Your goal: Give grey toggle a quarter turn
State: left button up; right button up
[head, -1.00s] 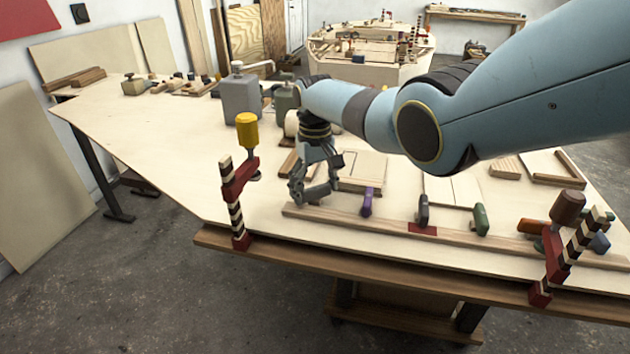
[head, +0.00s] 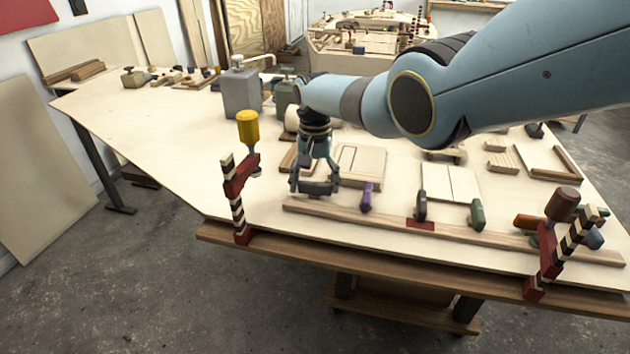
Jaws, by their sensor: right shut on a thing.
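My right gripper (head: 315,187) reaches down to the left end of a wooden rail (head: 380,223). Its fingers are shut on the grey toggle (head: 319,189), a dark grey bar that lies roughly crosswise in the picture between the fingertips. The fingers hide its ends and its mount. Further right on the rail stand a purple toggle (head: 366,198), a dark, nearly black toggle (head: 421,205) and a green toggle (head: 477,214). These stand about across the rail. My left gripper is not in view.
A clamp with a yellow handle (head: 248,127) stands left of the gripper. A clamp with a brown handle (head: 563,205) stands at the right. A grey block-shaped container (head: 241,92) stands behind. The plywood (head: 160,130) at the left is largely clear.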

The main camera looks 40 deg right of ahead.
aim_at(315, 183)
jog(key=shift+r, duration=0.1)
dwell(0.3)
jog(key=o, duration=1.2)
notch_tip(315, 183, up, 12)
jog(key=shift+f, duration=0.1)
